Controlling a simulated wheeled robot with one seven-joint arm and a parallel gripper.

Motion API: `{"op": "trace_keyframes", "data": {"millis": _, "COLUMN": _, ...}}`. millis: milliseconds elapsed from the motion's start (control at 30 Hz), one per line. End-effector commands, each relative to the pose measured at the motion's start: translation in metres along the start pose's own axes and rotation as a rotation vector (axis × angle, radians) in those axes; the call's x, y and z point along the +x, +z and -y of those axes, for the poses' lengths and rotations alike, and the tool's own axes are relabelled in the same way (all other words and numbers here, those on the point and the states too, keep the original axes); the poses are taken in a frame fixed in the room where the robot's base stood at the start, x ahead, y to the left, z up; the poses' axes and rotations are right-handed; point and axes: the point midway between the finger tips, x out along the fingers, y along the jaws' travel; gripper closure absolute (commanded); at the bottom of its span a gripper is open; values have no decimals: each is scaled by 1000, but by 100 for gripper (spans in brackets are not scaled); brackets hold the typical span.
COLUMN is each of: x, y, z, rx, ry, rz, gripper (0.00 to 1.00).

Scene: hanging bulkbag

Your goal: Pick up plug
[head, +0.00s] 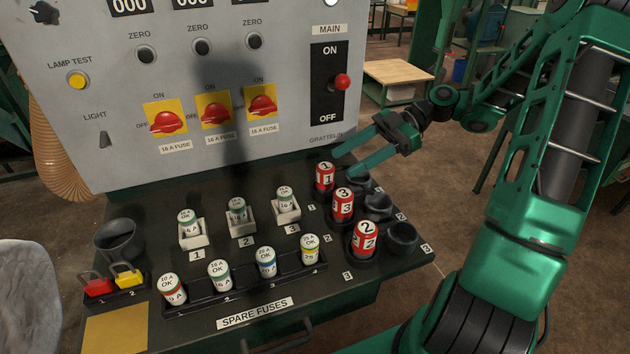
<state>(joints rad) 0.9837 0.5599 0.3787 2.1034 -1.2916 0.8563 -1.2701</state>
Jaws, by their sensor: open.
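Three red-and-white cylinders that look like plugs stand upright at the right of the dark panel: one marked 1 (324,179), one marked 3 (343,206) and one marked 2 (366,241). Black round cups stand just right of them, including one at the front (402,238). My gripper (349,164) is open and empty, its two green fingers pointing left. Its fingertips are close to the plug marked 1, up and to its right in the picture. I cannot tell whether they touch anything. The lower finger partly hides the rear cup.
The grey control cabinet (215,70) rises behind, with a red-knobbed main switch (341,82) near my gripper. Several fuses stand left of the plugs, some in a spare fuse rack (245,285). Red (97,287) and yellow (128,275) padlocks lie at the left.

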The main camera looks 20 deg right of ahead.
Motion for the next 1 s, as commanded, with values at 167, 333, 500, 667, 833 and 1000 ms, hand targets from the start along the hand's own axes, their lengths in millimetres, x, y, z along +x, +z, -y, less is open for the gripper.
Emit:
{"op": "trace_keyframes", "data": {"millis": 167, "x": 18, "y": -2, "z": -2, "rx": -1, "ry": 12, "rz": -14, "gripper": 47}}
{"op": "trace_keyframes", "data": {"millis": 333, "x": 42, "y": -1, "z": -2, "rx": 0, "ry": 12, "rz": -13, "gripper": 47}}
{"op": "trace_keyframes", "data": {"millis": 500, "x": 53, "y": -1, "z": -2, "rx": 0, "ry": 15, "rz": -11, "gripper": 47}}
{"op": "trace_keyframes", "data": {"millis": 667, "x": 67, "y": -2, "z": 0, "rx": 0, "ry": 13, "rz": -13, "gripper": 47}}
{"op": "trace_keyframes", "data": {"millis": 833, "x": 91, "y": -2, "z": 2, "rx": 1, "ry": 13, "rz": -12, "gripper": 47}}
{"op": "trace_keyframes", "data": {"millis": 1000, "x": 104, "y": -2, "z": 2, "rx": 1, "ry": 15, "rz": -11, "gripper": 47}}
